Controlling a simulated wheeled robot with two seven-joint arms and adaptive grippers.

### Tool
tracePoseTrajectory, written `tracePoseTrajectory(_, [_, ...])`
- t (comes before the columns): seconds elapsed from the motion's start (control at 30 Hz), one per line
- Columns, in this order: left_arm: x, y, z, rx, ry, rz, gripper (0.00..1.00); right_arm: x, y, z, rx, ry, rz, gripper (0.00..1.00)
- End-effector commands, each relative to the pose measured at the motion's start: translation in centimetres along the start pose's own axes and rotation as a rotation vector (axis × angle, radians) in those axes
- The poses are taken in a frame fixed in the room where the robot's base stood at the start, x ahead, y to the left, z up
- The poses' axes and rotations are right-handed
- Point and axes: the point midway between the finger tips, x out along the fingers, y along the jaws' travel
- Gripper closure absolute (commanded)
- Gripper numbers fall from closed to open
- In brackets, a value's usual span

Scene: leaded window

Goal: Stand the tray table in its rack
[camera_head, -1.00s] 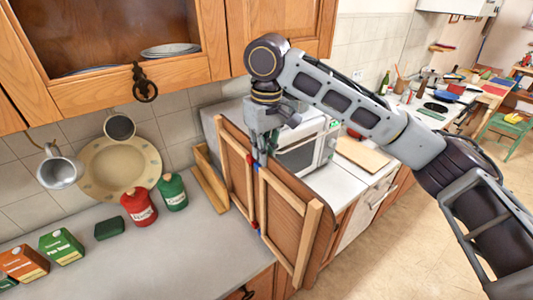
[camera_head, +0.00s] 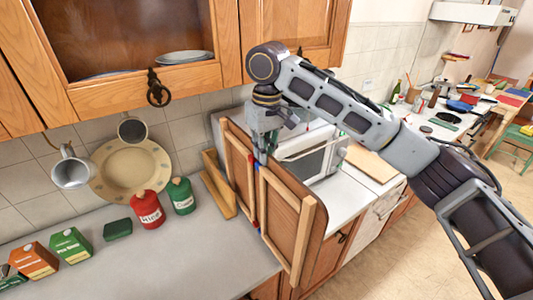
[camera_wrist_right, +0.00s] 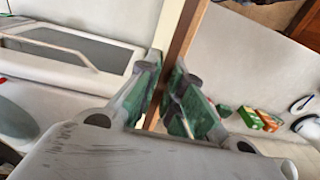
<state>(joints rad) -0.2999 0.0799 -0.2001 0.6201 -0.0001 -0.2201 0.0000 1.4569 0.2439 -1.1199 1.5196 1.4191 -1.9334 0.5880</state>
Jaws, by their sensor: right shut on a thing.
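The tray table (camera_head: 287,207) is folded, a brown panel with pale wooden leg frames and small red and blue parts. It stands on edge, roughly upright, at the right end of the counter. My right gripper (camera_head: 262,150) is shut on its upper edge; the wrist view shows the green-padded fingers (camera_wrist_right: 165,100) on both sides of the wooden edge (camera_wrist_right: 186,40). A light wooden piece, apparently the rack (camera_head: 217,186), stands against the wall just left of the tray table. The tray table partly hides it. Whether they touch I cannot tell. My left gripper is not in view.
A white microwave (camera_head: 312,155) stands close behind the tray table. A green canister (camera_head: 181,196), a red canister (camera_head: 147,209) and boxes (camera_head: 70,245) stand to the left. Cabinets (camera_head: 130,60) hang above. The front counter (camera_head: 190,255) is clear.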

Motion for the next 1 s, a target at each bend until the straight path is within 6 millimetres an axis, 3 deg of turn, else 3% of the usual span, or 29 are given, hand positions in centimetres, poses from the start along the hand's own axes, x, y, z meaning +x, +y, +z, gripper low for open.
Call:
tracePoseTrajectory(0.53, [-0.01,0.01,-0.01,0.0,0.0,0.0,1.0,-0.15,-0.03,-0.48,0.0,0.004,0.0,1.0])
tracePoseTrajectory(0.57, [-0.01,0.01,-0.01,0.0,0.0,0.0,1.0,-0.15,-0.03,-0.47,0.0,0.004,0.0,0.9])
tracePoseTrajectory(0.73, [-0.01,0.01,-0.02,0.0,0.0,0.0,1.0,-0.08,-0.02,-0.46,0.0,0.002,0.0,0.68])
tracePoseTrajectory(1.0, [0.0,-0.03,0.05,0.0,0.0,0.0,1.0,0.18,0.01,-0.4,0.001,-0.003,0.0,0.66])
